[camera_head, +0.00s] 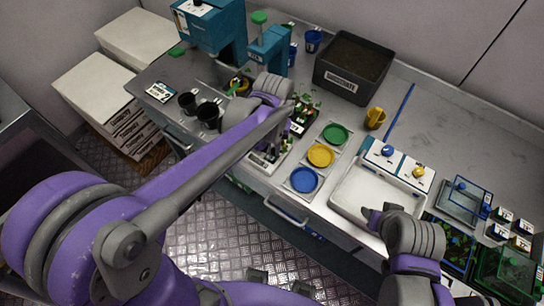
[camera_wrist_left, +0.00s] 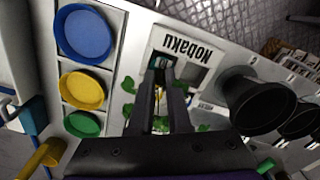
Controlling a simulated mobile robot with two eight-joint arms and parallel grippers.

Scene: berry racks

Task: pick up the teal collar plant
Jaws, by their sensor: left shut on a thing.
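In the left wrist view, the two dark fingers of my left gripper (camera_wrist_left: 162,70) reach down among small green plants. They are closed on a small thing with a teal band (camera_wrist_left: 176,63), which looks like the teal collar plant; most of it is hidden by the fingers. In the head view, my left gripper (camera_head: 240,108) is over the plant racks, partly covered by my own forearm, and the held plant cannot be made out. My right gripper (camera_head: 378,216) is over the white tray; its jaw opening is unclear.
Blue (camera_head: 304,179), yellow (camera_head: 320,155) and green (camera_head: 335,134) dishes lie right of the racks. Black cups (camera_head: 208,114) stand to the left. A dark soil bin (camera_head: 345,85) and teal machine (camera_head: 268,50) stand behind. The white tray (camera_head: 352,207) looks empty.

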